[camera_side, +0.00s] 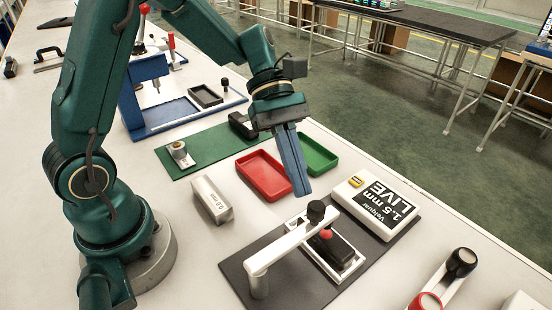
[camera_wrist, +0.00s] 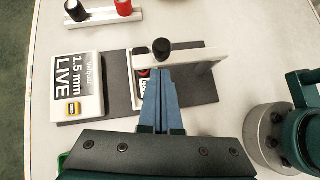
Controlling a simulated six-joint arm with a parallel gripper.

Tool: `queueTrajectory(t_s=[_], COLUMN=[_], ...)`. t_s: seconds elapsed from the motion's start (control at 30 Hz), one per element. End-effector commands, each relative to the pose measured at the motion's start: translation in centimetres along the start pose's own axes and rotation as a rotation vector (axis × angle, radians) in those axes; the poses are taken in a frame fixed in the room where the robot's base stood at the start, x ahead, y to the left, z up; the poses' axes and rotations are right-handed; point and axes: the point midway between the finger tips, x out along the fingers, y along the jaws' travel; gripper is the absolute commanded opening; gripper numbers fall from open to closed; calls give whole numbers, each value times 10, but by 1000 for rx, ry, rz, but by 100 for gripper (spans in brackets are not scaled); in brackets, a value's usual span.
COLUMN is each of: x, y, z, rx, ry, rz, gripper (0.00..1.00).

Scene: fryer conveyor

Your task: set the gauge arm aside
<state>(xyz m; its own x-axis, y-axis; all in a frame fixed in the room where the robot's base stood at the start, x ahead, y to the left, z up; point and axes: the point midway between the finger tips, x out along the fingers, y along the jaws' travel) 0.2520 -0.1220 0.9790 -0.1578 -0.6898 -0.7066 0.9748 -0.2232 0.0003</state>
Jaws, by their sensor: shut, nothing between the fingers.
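The gauge arm (camera_side: 288,244) is a white bar on a post, with a black knob (camera_side: 316,211) at its free end. It lies across a white-framed black block with a red spot (camera_side: 333,246), on a dark mat (camera_side: 300,289). In the wrist view the gauge arm (camera_wrist: 205,55) runs rightward from the knob (camera_wrist: 161,48) and partly covers the block. My gripper (camera_side: 301,192) is shut and empty, pointing down. Its fingertips (camera_wrist: 163,76) appear close to the knob in both views, but I see no contact.
A white box labelled "1.5 mm LIVE" (camera_side: 375,204) sits beside the block. A red tray (camera_side: 264,175) and a green tray (camera_side: 318,158) lie behind. A bar with black and red knobs (camera_side: 443,281) is front right.

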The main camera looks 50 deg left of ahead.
Motion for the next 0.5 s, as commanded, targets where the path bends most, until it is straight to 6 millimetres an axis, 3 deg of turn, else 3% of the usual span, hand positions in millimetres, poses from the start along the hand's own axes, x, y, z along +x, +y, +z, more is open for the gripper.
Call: queueTrajectory(t_s=[0.5], x=[8], y=[0], z=[9], rx=[0], ry=[0], rz=[0], gripper=[0])
